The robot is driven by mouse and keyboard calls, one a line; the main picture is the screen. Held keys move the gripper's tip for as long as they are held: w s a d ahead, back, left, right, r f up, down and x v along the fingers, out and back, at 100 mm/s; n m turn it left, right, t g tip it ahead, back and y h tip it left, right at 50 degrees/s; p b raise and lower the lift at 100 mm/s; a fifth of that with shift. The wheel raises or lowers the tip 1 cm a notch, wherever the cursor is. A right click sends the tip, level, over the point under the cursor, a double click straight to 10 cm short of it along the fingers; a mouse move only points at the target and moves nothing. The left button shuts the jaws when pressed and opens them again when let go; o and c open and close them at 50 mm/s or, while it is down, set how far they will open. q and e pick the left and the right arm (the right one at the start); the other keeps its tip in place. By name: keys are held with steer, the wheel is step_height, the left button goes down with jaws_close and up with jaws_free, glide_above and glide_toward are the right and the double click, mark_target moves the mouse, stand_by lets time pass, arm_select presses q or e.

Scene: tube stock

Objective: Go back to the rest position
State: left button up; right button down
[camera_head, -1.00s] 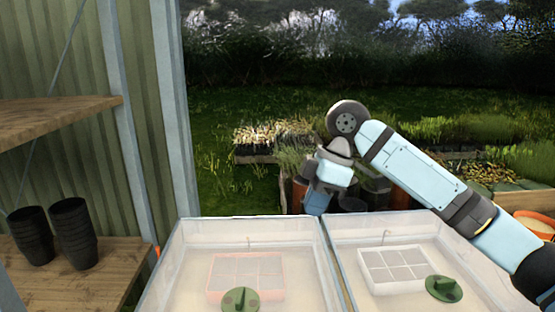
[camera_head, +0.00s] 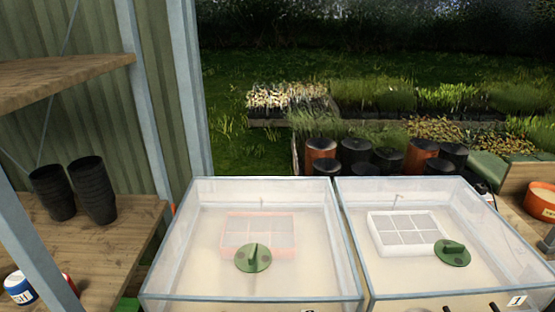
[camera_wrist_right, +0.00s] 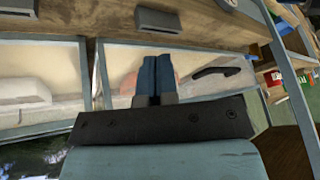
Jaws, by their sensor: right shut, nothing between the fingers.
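My right gripper (camera_wrist_right: 157,80) shows in the right wrist view. Its two blue fingers are together with nothing between them. Behind the fingers are the clear-lidded boxes, seen at an odd angle, with a dark handle to the right of the fingers. The gripper does not show in the head view. My left gripper is in neither view.
Two clear-lidded boxes stand side by side, the left box (camera_head: 180,262) over a pink tray and the right box (camera_head: 366,262) over a white tray. Each has a green knob. Black pots (camera_head: 92,190) stand on a wooden shelf at left. Plants and dark pots lie behind.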

steer(key=s+d+f+m+h, duration=0.4)
steer(key=s+d+m, duration=0.1)
steer(key=s+d, duration=0.7)
steer(key=w+a+f+t+y+p, duration=0.2)
steer(key=w+a+f+t+p, duration=0.2)
steer(key=a+t+p, duration=0.3)
steer(key=p, duration=0.2)
steer(key=shift+w+n+t+y+p, duration=0.15)
steer(key=shift+n+t+y+p, duration=0.15)
steer(key=shift+a, duration=0.1)
steer(key=shift+r, duration=0.1)
stand_by(0.8)
